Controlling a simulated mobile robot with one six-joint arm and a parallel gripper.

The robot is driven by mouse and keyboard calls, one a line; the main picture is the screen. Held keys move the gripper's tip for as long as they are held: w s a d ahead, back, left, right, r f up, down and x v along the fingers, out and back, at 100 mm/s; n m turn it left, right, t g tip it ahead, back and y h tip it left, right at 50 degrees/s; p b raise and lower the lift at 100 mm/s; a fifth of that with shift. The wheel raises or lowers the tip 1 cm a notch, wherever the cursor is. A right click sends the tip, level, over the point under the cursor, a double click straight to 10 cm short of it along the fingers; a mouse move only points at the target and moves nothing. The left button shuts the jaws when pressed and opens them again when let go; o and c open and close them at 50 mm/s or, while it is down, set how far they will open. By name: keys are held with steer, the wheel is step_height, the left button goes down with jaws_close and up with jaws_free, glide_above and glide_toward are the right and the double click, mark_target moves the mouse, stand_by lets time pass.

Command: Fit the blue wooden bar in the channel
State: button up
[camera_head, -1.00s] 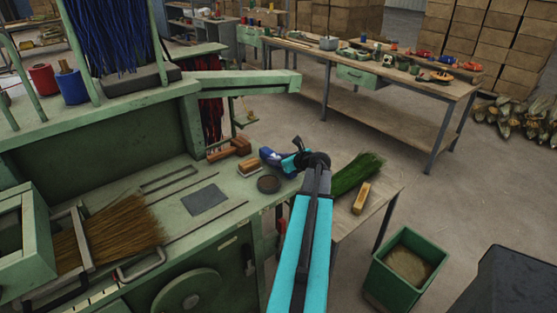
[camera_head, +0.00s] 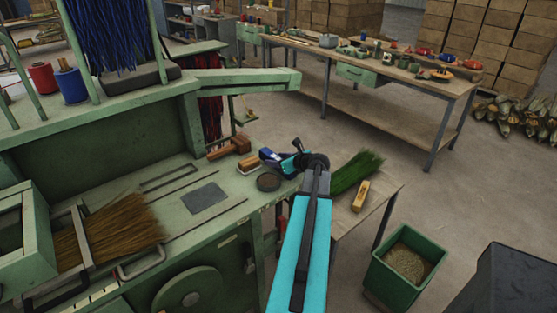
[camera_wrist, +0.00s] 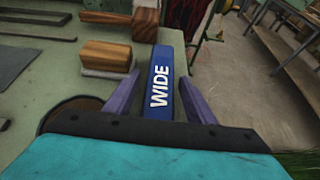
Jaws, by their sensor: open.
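The blue wooden bar (camera_wrist: 160,82), marked WIDE in white, lies on the green bench near its right end. It also shows in the head view (camera_head: 266,154), partly hidden by my gripper. My gripper (camera_wrist: 160,98) is open, with one purple finger on each side of the bar's near part. Gaps show between the bar and the fingertips. A narrow dark-edged slot (camera_head: 168,178) lies in the bench top to the left, and a long thin groove (camera_head: 205,219) runs nearer the front. I cannot tell which one is the channel.
A wood-backed brush block (camera_wrist: 107,55) and a wooden mallet (camera_head: 229,148) lie just left of the bar. A dark round disc (camera_head: 268,182) is close by my gripper. A flat grey plate (camera_head: 204,198) and brown broom bristles (camera_head: 110,229) lie farther left.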

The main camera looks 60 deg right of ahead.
steer(key=shift+r, duration=0.1)
steer(key=shift+b+v, duration=1.25)
steer(key=shift+v, duration=4.75)
steer(key=shift+w, duration=0.15)
